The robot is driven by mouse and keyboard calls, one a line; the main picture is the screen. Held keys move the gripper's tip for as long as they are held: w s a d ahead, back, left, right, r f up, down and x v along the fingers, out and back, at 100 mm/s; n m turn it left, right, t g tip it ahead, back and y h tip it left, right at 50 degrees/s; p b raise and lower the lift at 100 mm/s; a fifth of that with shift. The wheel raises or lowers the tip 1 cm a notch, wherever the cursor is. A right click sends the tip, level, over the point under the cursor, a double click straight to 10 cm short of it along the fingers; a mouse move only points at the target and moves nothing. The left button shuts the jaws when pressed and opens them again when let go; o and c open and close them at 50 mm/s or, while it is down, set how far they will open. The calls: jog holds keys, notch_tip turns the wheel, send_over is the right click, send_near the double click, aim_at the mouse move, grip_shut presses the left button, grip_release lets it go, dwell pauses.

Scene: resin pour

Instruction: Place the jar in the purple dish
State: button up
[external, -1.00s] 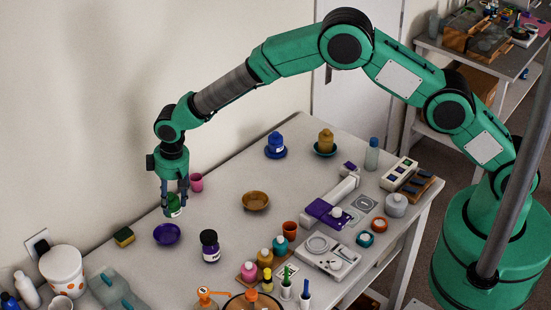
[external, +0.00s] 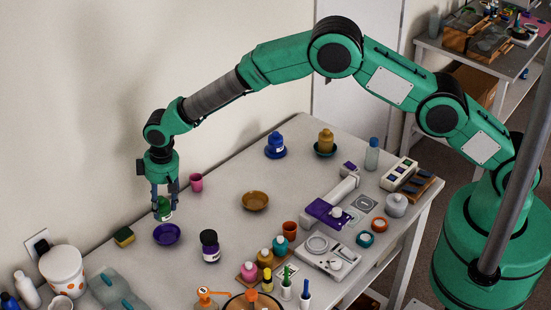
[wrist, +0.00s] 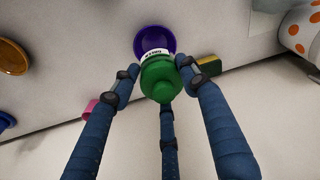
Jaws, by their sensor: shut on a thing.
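A green jar with a white label (wrist: 160,78) is held between the fingers of my gripper (external: 164,205). My gripper is shut on the jar, which also shows in the external view (external: 165,212), partly hidden by the fingers. The purple dish (external: 166,236) sits on the table just below the jar in the external view. In the wrist view the purple dish (wrist: 154,38) shows beyond the jar, which covers part of it. The jar appears to be above the table, near the dish's back edge; the exact gap is hard to tell.
A yellow and dark sponge (external: 123,237) lies left of the dish. A brown bowl (external: 255,201) is further right. A white bucket with orange dots (external: 62,268) stands at the left.

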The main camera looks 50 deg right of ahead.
aim_at(164, 214)
jog(key=shift+f, duration=2.3)
jog(key=shift+f, duration=0.1)
jog(key=shift+f+p, duration=0.5)
jog(key=shift+f, duration=1.2)
jog(key=shift+f+b, duration=0.45)
jog(key=shift+f, duration=0.05)
jog(key=o, duration=1.3)
jog(key=shift+r, duration=0.15)
